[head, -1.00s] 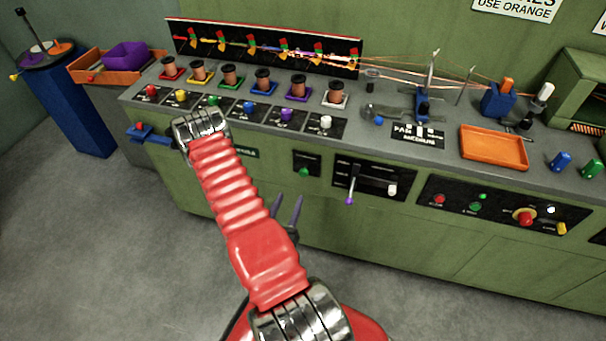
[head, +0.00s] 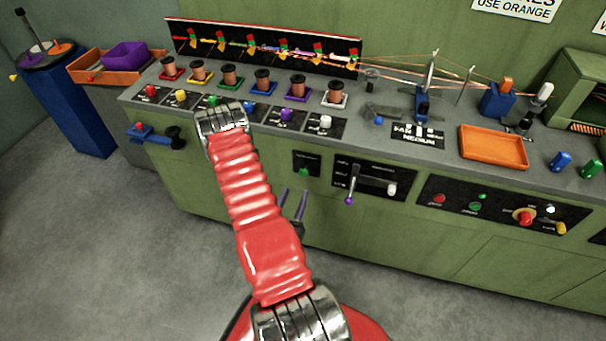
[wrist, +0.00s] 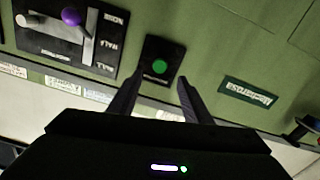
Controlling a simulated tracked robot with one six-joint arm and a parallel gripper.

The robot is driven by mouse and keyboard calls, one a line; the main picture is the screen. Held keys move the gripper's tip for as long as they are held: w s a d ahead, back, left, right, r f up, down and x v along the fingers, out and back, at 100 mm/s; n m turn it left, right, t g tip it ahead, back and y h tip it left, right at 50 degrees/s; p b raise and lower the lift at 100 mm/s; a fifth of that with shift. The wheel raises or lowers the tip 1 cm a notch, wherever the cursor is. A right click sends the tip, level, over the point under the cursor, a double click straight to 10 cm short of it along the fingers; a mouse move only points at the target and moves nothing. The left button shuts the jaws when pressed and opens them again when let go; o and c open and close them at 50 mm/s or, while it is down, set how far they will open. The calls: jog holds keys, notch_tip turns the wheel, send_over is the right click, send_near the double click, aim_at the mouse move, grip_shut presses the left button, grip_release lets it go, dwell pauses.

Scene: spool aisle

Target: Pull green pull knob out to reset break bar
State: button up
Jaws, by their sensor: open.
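The green pull knob (head: 304,172) sits on a small black plate on the front face of the green bench, below the counter edge. In the wrist view the green knob (wrist: 159,67) shows as a round disc on its black plate, ahead of my fingers and nearer the left one. My gripper (head: 294,194) is open and empty, its two fingers pointing up toward the bench front, just below and left of the knob. In the wrist view my gripper (wrist: 160,82) has its fingers spread apart, with no visible contact on the knob. The break bar cannot be made out.
Right of the knob is a black panel with a purple-tipped lever (head: 350,199), also in the wrist view (wrist: 71,16). Farther right is a button panel with a red knob (head: 525,217). A blue bracket (head: 147,136) juts from the bench's left end. Open floor lies in front.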

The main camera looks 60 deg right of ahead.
aim_at(303, 175)
jog(key=d, duration=0.3)
jog(key=w+d, duration=0.1)
jog(key=d, duration=0.6)
jog(key=shift+w+d, duration=0.25)
jog(key=shift+w, duration=0.1)
jog(key=shift+c, duration=0.3)
grip_shut()
